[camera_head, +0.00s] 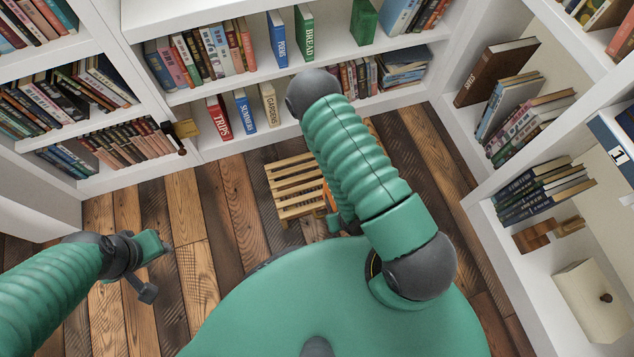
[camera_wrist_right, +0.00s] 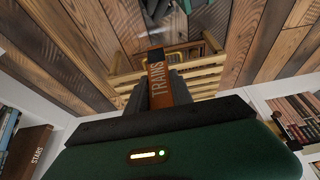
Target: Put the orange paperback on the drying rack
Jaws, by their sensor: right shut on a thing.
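The orange paperback, its spine reading TRAINS, stands out in the right wrist view (camera_wrist_right: 158,82). My right gripper (camera_wrist_right: 155,92) is shut on it, a dark finger on each side. In the head view only an orange sliver of the book (camera_head: 329,198) shows beside my right arm. The drying rack, a pale wooden slatted stand (camera_head: 290,188), is on the floor ahead. Its slats also show behind the book in the right wrist view (camera_wrist_right: 207,80); whether the book touches them I cannot tell. My left gripper (camera_head: 155,268) hangs over the floor at left; its finger gap is unclear.
White bookshelves (camera_head: 185,93) full of books line the back and left. Another shelf unit (camera_head: 490,215) stands on the right, with a cream box (camera_head: 592,302). Bare plank floor (camera_head: 185,215) lies between the left gripper and the rack.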

